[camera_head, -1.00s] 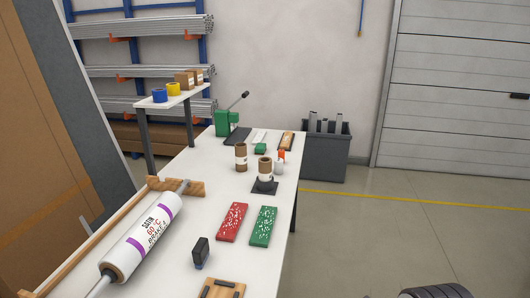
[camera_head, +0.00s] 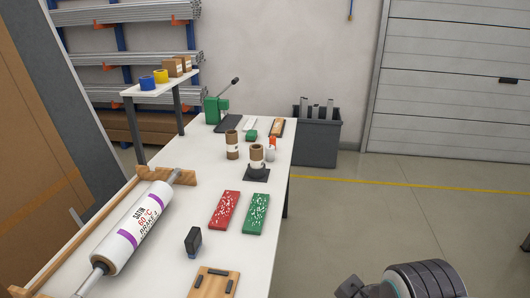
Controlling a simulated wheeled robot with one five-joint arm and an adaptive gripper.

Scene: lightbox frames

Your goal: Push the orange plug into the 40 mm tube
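Two brown cardboard tubes with white labels stand upright on the white table in the head view. One tube (camera_head: 232,150) stands on the bare table top. The other tube (camera_head: 256,158) stands on a black square base (camera_head: 257,174), nearer and to the right. Their sizes are too small to read. A small white thing with an orange top (camera_head: 272,143) stands just behind the right tube; I cannot tell whether it is the orange plug. Part of my arm shows at the bottom right, beyond the table's right edge. My gripper cannot be made out.
A red board (camera_head: 224,210) and a green board (camera_head: 256,213) lie in front of the tubes. A black stamp-like block (camera_head: 193,242) and a wooden plate (camera_head: 214,283) are nearer. A large white roll (camera_head: 130,230) lies left. A green press (camera_head: 216,108) stands at the back. Right of the table is open floor.

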